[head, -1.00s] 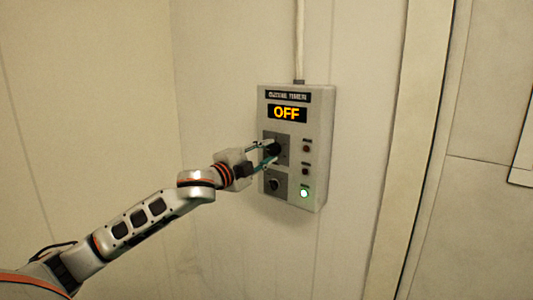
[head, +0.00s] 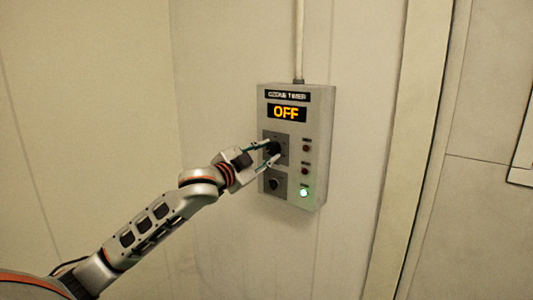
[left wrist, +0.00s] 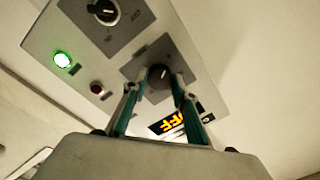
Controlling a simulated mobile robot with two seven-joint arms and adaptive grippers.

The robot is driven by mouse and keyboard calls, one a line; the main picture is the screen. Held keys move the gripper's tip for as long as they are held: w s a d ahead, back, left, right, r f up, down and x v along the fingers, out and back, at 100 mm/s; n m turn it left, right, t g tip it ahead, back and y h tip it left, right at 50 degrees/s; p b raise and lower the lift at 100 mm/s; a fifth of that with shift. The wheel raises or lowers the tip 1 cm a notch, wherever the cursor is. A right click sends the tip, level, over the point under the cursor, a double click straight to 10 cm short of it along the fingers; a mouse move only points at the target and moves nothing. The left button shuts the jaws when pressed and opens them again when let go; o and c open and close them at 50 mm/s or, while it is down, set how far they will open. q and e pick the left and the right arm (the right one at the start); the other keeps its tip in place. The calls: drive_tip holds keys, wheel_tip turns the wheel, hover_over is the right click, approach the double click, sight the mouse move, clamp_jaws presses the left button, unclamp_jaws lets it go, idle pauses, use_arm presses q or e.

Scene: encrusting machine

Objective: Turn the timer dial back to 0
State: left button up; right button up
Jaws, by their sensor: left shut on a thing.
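The timer box (head: 318,165) hangs on the wall, with a lit display (head: 287,113) reading OFF. Its upper black dial (head: 273,149) sits on a grey plate. My left gripper (head: 273,153) is at this dial, its two fingers on either side of it. In the left wrist view the dial (left wrist: 158,76) shows between the fingertips (left wrist: 159,77), which are shut on it. The dial's pointer mark cannot be read. My right gripper is not in view.
A second black knob (head: 275,184) sits below on the box. Two dark red lamps (head: 306,148) and a lit green lamp (head: 304,193) are to the right. A conduit (head: 299,40) runs up from the box. The wall around it is clear.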

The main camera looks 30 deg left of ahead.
use_arm(q)
drive_tip(key=o, duration=1.1)
drive_tip(key=shift+s+a+f, duration=0.1)
drive_tip(key=shift+s, duration=1.9)
drive_tip(key=shift+s+a+f, duration=0.1)
drive_tip(key=shift+s, duration=1.9)
drive_tip(key=shift+s+a+f, duration=0.1)
drive_tip(key=shift+s, duration=1.9)
